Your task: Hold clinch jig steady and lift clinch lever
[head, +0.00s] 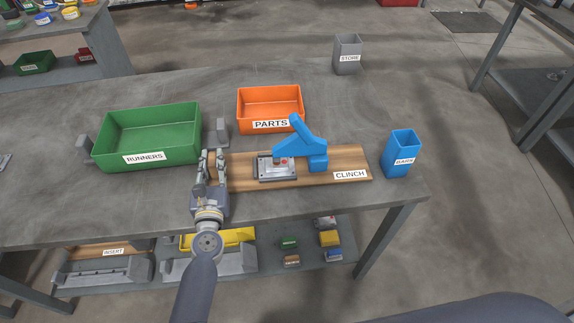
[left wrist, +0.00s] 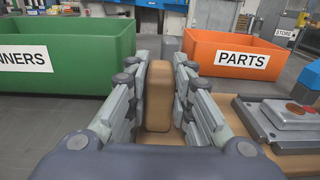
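The clinch jig is a wooden board (head: 235,172) labelled CLINCH on the grey table. It carries a metal plate (head: 262,172) with a reddish round piece, and a blue clinch lever (head: 300,143) on a blue mount (head: 318,163), its upper end rising at an angle. The plate also shows in the left wrist view (left wrist: 290,118). My left gripper (head: 211,160) is at the board's left end. Its fingers stand either side of an upright wooden block (left wrist: 158,95), with narrow gaps seeming to show, so it looks open around it. My right gripper is not in view.
A green RUNNERS bin (head: 150,135) and an orange PARTS bin (head: 270,106) stand behind the board. A blue bin (head: 402,150) stands to its right near the table edge. A grey STORE bin (head: 347,52) is farther back. A shelf below holds trays and small boxes.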

